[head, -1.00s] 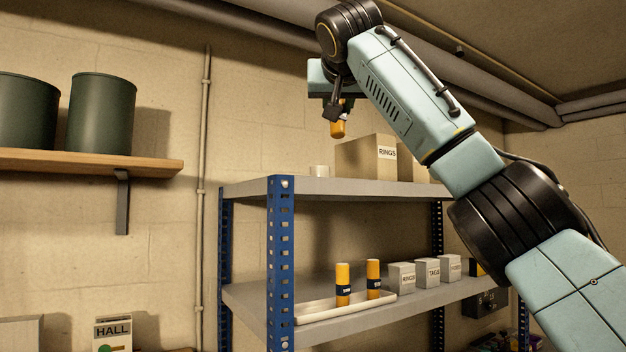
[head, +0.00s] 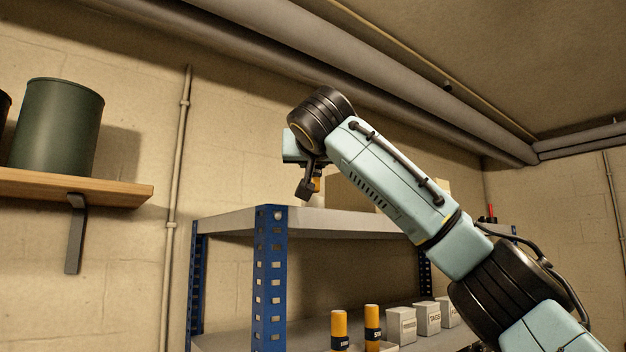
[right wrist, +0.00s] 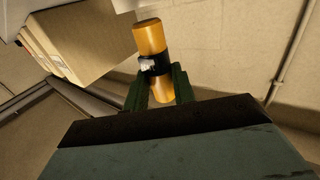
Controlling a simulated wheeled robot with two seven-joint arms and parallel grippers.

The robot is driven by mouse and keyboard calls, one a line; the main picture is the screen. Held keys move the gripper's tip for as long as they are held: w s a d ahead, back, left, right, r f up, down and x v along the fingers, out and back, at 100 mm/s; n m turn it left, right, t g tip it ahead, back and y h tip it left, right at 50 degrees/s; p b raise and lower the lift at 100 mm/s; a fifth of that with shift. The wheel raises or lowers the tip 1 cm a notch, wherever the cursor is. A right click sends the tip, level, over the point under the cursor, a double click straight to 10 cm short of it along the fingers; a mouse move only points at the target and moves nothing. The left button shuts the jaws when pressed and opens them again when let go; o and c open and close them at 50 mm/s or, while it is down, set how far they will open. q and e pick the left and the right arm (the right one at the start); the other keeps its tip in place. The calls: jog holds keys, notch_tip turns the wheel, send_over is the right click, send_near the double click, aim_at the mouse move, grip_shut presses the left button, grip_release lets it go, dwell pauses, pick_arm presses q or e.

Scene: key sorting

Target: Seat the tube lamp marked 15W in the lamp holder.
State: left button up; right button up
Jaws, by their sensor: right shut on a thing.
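My right gripper (head: 312,190) is shut on an orange tube lamp (head: 317,184) with a black band, above the front of the upper shelf. In the right wrist view the tube lamp (right wrist: 150,38) stands tilted between the two dark green fingers (right wrist: 158,82). The white marking on its band is too blurred to read. A small pale round piece (head: 318,199) on the upper shelf shows just behind the gripper, mostly hidden; I cannot tell whether it is the lamp holder. Two similar tube lamps (head: 339,325) (head: 371,318) stand on the lower shelf, their markings unclear. My left gripper is not in view.
The shelf unit has a blue perforated post (head: 270,280) and a grey upper shelf (head: 235,222). A cardboard box (head: 345,195) stands behind my right arm. Small labelled boxes (head: 402,325) stand on the lower shelf. A wooden wall shelf (head: 75,188) holds a green canister (head: 57,125).

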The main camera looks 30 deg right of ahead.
aim_at(314, 178)
notch_tip(314, 178, down, 2)
jog(key=shift+f, duration=0.25)
jog(key=shift+d+f, duration=0.1)
jog(key=shift+f, duration=0.25)
jog(key=shift+f+b, duration=0.25)
jog(key=shift+b, duration=0.05)
jog(key=o, duration=1)
jog(key=shift+r, duration=0.1)
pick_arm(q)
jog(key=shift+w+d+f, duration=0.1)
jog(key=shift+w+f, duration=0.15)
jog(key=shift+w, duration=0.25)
